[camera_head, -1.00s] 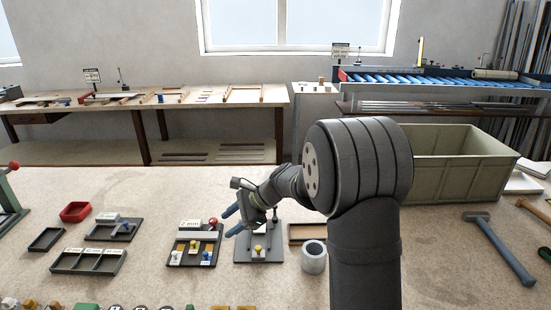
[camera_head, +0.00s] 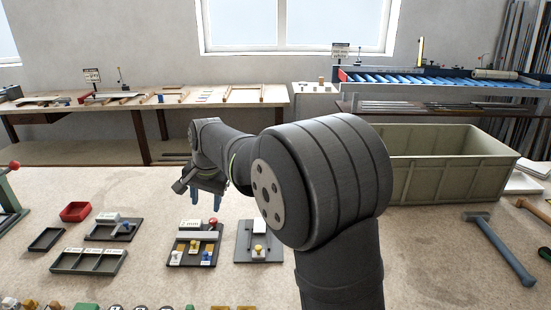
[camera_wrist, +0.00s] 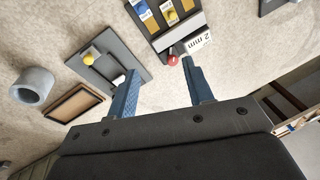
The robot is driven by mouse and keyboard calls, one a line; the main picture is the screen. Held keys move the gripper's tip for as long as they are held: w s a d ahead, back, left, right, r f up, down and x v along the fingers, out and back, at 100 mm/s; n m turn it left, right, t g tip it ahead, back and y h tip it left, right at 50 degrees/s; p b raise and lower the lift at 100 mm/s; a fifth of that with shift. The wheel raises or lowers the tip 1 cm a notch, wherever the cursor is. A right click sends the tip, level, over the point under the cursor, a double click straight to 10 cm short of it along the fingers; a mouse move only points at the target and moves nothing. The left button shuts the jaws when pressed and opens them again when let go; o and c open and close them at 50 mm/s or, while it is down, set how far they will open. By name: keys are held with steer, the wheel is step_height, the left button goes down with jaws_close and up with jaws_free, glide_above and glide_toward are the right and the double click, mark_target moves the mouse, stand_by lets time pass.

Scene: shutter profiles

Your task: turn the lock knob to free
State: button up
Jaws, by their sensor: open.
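A dark board (camera_head: 195,243) labelled "2 mm" carries a red knob (camera_head: 213,222) and blue and yellow pieces; the red knob also shows in the wrist view (camera_wrist: 172,60). To its right, a grey plate (camera_head: 243,258) carries a yellow knob (camera_head: 258,248), also in the wrist view (camera_wrist: 88,59). I cannot tell which knob is the lock. My gripper (camera_head: 206,204) is open and empty, pointing down above and behind the "2 mm" board. In the wrist view its blue fingers (camera_wrist: 160,70) are apart, with the red knob beyond the gap, not between the fingertips.
A grey ring (camera_wrist: 33,85) and a brown shallow tray (camera_wrist: 75,103) lie beside the grey plate, hidden in the head view by my arm. Left are a dark compartment tray (camera_head: 88,262) and a red bin (camera_head: 75,211). A green crate (camera_head: 450,165) and hammer (camera_head: 498,245) are right.

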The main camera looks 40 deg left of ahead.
step_height(320, 180, up, 6)
steer(key=s+a+n+t, duration=0.1)
steer(key=a+n+t, duration=0.1)
steer(key=n+t, duration=0.1)
steer(key=w+a+x, duration=0.1)
steer(key=x, duration=0.8)
steer(key=d+v, duration=0.1)
steer(key=v, duration=0.9)
steer(key=w+d+r+m, duration=0.1)
steer(key=w+d, duration=0.4)
steer(key=w, duration=0.3)
steer(key=w+d+r+m, duration=0.1)
steer(key=w+d, duration=0.5)
steer(key=w, duration=0.3)
steer(key=shift+d+r+m+t+y, duration=0.2)
steer(key=shift+r+m+t+y, duration=0.1)
steer(key=shift+r+m+t, duration=0.1)
steer(key=shift+o, duration=0.2)
steer(key=s+a+f+n+g, duration=0.1)
steer(key=s+a+f+n, duration=0.4)
steer(key=s+a+f, duration=0.4)
steer(key=s+a, duration=0.3)
steer(key=s, duration=0.1)
steer(key=shift+s+a+n+g+y, duration=0.25)
steer(key=shift+s+n+g+y, duration=0.05)
steer(key=shift+n, duration=0.1)
glide_toward(213, 220)
steer(key=x, duration=0.8)
steer(key=shift+f, duration=0.1)
steer(key=shift+c, duration=0.4)
